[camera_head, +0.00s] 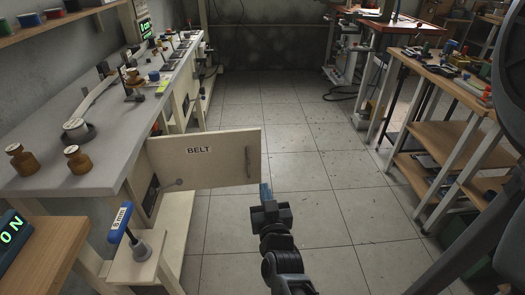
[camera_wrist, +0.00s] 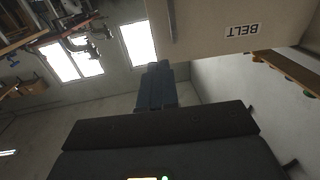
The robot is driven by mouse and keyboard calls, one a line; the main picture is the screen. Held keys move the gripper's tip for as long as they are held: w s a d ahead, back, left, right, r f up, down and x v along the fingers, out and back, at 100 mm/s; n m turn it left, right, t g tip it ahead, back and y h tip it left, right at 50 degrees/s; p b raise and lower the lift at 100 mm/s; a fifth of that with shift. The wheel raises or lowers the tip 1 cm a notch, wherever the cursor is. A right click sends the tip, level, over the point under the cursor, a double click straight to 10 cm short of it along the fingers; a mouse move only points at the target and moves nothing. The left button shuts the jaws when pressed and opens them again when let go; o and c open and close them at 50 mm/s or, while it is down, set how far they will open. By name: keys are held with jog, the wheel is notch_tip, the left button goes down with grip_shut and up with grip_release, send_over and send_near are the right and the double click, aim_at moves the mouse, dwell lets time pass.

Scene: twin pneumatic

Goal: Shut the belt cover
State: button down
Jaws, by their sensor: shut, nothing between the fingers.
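The belt cover (camera_head: 215,160) is a cream panel marked BELT. It stands open, swung out from the bench front into the aisle, with a vertical handle (camera_head: 248,162) near its free edge. In the wrist view the cover (camera_wrist: 225,28) fills the upper right, with its label upside down and its handle (camera_wrist: 170,22) at its left part. My gripper (camera_head: 265,190) is shut and empty, with blue fingertips just below and right of the cover's free lower corner. In the wrist view the fingers (camera_wrist: 154,85) point toward the cover's edge. I cannot tell whether they touch it.
The grey-topped bench (camera_head: 100,150) runs along the left, with brown weights on it. A blue-handled 8 mm tool (camera_head: 120,222) stands on a low cream ledge. A wooden workbench (camera_head: 445,75) with shelves lines the right. The tiled floor (camera_head: 310,140) between them is clear.

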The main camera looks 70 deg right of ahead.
aim_at(258, 151)
jog(key=x, duration=0.5)
jog(key=p+x, duration=0.1)
jog(key=x, duration=0.8)
jog(key=shift+s+d+r, duration=0.1)
jog(key=shift+s+d, duration=0.05)
jog(key=shift+d, duration=0.3)
jog(key=shift+d+b, duration=0.2)
jog(key=shift+b, duration=0.1)
